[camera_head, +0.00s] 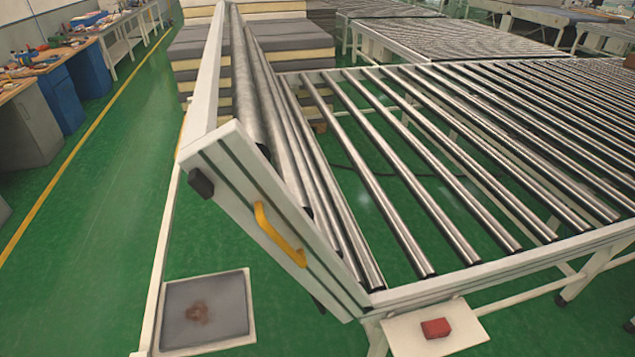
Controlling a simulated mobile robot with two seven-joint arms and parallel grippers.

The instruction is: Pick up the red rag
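A small red block-shaped thing (436,328), which looks like the folded red rag, lies on a white plate (465,318) at the bottom right of the head view. The plate sits at the near edge of the roller conveyor. Nothing touches or covers the red thing. Neither of my grippers is in view.
The roller conveyor (440,200) fills the right side, with a raised roller section bearing a yellow handle (279,234). A grey panel with a brown stain (206,308) is at the lower left. Stacked mattresses (290,45) stand behind. Green floor (110,210) is clear at left.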

